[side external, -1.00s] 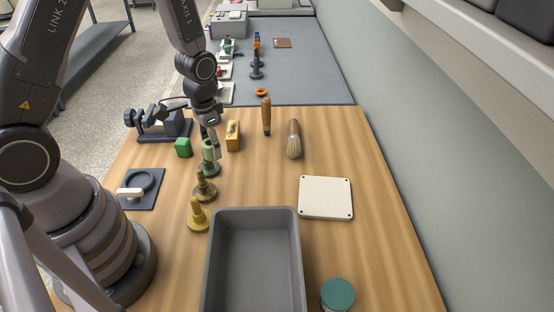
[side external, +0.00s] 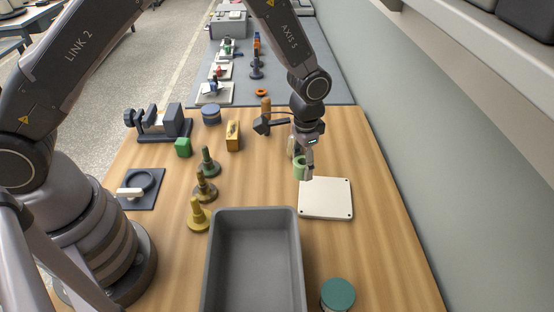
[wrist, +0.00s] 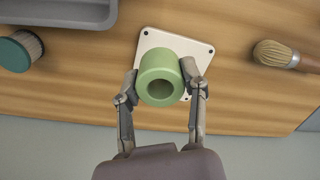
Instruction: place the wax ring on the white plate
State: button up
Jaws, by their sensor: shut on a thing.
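The pale green wax ring (side external: 299,170) is held by my gripper (side external: 305,172) at the upper left edge of the white plate (side external: 328,200) in the side view. In the wrist view the ring (wrist: 160,60) sits between both fingertips (wrist: 160,84), its hole facing the camera. There it overlaps the white plate (wrist: 147,38), whose corners show around it. The ring looks raised above the plate, but the exact gap cannot be told. The plate is flat and bare, with dark dots at its corners.
A grey bin (side external: 253,265) stands left of and nearer than the plate. A teal-lidded jar (side external: 338,294) is in front. Three pegs, dark green (side external: 207,163), olive (side external: 205,188) and yellow (side external: 197,215), stand left. A brush (wrist: 275,54) lies beside the plate in the wrist view.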

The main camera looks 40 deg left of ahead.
send_over(325, 195)
notch_tip(325, 195, down, 7)
jog(key=shift+w+f, duration=0.1)
jog(key=shift+f, duration=1.4)
jog(key=shift+f, duration=0.1)
jog(key=o, duration=1)
jog(key=shift+c, duration=0.2)
